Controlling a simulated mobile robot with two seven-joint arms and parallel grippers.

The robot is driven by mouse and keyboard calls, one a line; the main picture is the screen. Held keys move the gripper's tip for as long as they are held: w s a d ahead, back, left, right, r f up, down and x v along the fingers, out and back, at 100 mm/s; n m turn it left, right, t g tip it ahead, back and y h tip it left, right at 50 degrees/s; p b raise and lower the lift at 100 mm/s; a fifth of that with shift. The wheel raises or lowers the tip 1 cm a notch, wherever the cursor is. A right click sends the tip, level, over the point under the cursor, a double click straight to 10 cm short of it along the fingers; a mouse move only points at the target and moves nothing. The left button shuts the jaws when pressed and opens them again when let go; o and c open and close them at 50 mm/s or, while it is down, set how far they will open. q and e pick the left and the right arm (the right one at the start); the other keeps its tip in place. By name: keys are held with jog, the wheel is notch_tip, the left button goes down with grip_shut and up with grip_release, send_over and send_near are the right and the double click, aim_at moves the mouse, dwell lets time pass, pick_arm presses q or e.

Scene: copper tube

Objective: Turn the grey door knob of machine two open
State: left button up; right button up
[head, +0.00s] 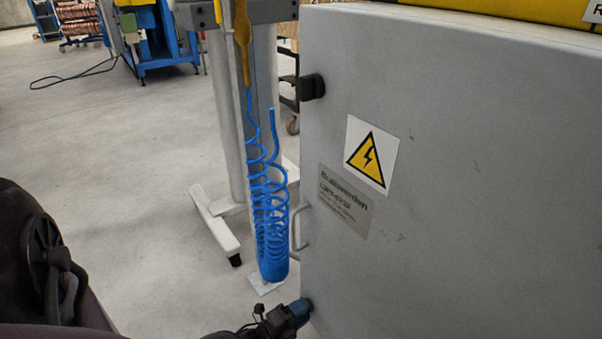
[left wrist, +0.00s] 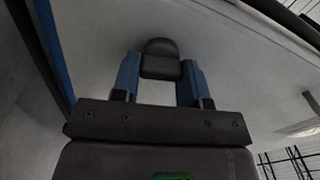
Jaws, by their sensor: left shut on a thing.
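The grey machine door (head: 470,190) fills the right of the head view. My left gripper (head: 303,309) is at the bottom of the head view, against the lower left edge of this door. In the left wrist view, the blue fingers of my left gripper (left wrist: 161,72) stand on either side of a dark grey knob (left wrist: 160,47) and are shut on it. The knob sits on the pale panel; its rounded top shows between the fingertips. In the head view the gripper mostly hides this knob. My right gripper is not in view.
A second dark knob (head: 312,87) is higher on the same door edge. A metal handle (head: 299,228) sticks out between the two. A coiled blue hose (head: 270,215) hangs beside a post with a foot (head: 215,225).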

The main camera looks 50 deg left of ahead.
pick_arm(q)
jog(key=shift+m, duration=0.9)
jog(key=shift+a, duration=0.1)
jog(key=o, duration=0.9)
jog(key=shift+s, duration=0.1)
jog(key=s, duration=0.3)
jog(key=s+p, duration=0.1)
jog(key=s, duration=0.6)
jog(key=shift+s+a+p, duration=0.3)
jog(key=shift+a, duration=0.05)
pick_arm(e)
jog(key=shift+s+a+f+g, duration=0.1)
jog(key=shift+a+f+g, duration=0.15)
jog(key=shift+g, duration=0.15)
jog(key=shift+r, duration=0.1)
